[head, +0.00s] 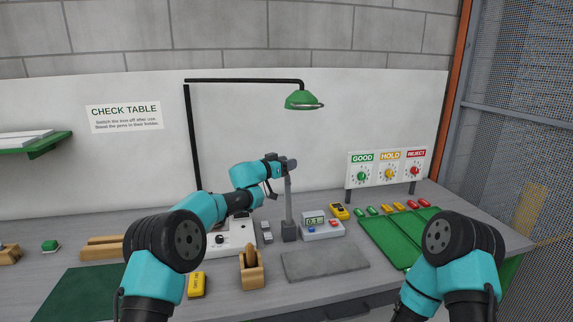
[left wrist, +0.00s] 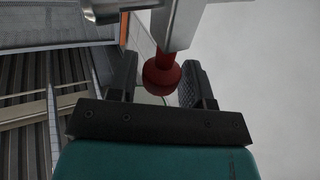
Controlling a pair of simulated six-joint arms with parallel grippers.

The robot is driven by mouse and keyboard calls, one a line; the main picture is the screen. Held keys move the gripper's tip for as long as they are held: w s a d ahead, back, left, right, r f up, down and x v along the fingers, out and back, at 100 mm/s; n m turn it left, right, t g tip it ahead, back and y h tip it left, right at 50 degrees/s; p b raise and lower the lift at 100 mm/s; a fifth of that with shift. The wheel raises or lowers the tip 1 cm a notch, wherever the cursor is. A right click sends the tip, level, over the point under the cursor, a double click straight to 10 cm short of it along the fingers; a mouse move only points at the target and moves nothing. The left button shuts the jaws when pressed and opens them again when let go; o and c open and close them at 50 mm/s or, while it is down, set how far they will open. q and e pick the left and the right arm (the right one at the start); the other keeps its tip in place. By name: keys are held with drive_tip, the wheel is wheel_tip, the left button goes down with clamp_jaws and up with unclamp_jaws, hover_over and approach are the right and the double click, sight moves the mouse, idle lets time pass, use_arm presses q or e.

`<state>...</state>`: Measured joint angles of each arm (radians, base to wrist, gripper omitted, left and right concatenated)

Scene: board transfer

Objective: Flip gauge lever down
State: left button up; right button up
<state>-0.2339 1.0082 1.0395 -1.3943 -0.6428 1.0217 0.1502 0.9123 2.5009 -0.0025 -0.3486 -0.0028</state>
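The gauge is a tall grey post (head: 289,205) on a dark base, with a small display box (head: 322,227) reading about 0.1 beside it. In the left wrist view, a red knob (left wrist: 162,79) hangs below a grey metal part (left wrist: 185,20) of the gauge. My left gripper (head: 285,163) is at the top of the post; in the left wrist view its two fingers (left wrist: 160,84) are apart, one on each side of the knob. A gap shows on the left; contact on the right is unclear. The knob is hidden in the head view. My right gripper is out of view.
A grey mat (head: 325,265) lies in front of the gauge. A green tray (head: 385,240) is to the right, with several coloured pieces along its back. A wooden holder (head: 251,275) and a yellow block (head: 197,285) stand front left. A green lamp (head: 303,100) hangs above.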

use_arm(q)
clamp_jaws()
drive_tip(key=shift+s, duration=0.2)
idle(0.3)
drive_tip(key=s+d+f+m+h, duration=0.2)
drive_tip(key=s+m, duration=0.3)
drive_tip(key=s, duration=0.8)
drive_tip(key=shift+m+t+h, duration=0.3)
drive_tip(key=shift+m, duration=0.1)
drive_tip(key=shift+d, duration=0.1)
